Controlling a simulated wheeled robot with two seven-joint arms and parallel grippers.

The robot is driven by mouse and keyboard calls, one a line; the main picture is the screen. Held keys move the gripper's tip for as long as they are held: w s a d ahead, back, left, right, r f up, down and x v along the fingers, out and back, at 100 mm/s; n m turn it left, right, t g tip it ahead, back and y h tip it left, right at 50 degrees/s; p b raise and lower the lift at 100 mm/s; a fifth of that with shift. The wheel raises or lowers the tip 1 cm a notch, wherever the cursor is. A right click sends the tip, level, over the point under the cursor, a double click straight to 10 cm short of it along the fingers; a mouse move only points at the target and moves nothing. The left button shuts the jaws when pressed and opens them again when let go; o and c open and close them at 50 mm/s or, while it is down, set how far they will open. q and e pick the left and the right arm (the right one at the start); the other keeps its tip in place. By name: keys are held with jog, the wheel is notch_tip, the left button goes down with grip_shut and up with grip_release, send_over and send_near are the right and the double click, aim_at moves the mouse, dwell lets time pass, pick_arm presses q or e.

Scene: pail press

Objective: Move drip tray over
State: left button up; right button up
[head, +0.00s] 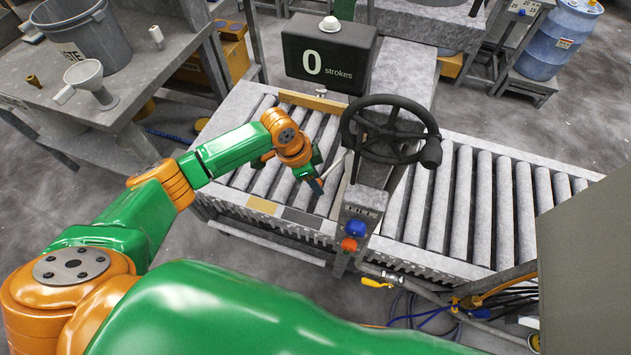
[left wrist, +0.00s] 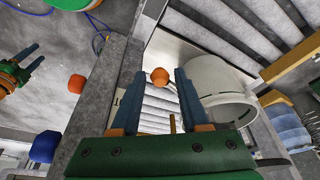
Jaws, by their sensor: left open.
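I cannot make out the drip tray for certain in either view. My left gripper (head: 317,186) is over the rollers, just left of the press post. In the left wrist view its two blue fingers (left wrist: 188,100) are apart with nothing held between them. An orange ball knob (left wrist: 160,76) shows between the fingertips; whether it is between them in depth is unclear. A pale flat panel (left wrist: 168,50) and a grey-white round body (left wrist: 222,88) lie beyond it. My right gripper (left wrist: 30,60) shows small at the left edge of the wrist view; its jaws are unclear.
The press has a black handwheel (head: 390,130), a blue button (head: 355,229), an orange button (head: 349,244) and a sign (head: 327,62) reading 0 strokes. Roller conveyor (head: 470,200) runs to the right. A bench (head: 130,95) with a grey bin (head: 80,35) stands at left.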

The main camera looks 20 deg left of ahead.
pick_arm(q)
jog(key=shift+d+p, duration=0.1)
jog(key=shift+p, duration=0.45)
jog(key=c, duration=0.4)
jog(key=shift+w, duration=0.1)
jog(key=shift+c, duration=1.4)
jog(key=shift+a, duration=0.2)
grip_shut()
jog(key=shift+w+a+b, duration=0.3)
jog(key=shift+w+a, duration=0.2)
jog(key=shift+a, duration=0.3)
jog(key=shift+w+a+b, duration=0.3)
jog(key=shift+w+a, duration=0.15)
jog(key=shift+a, duration=0.35)
pick_arm(e)
jog(key=shift+f, duration=0.65)
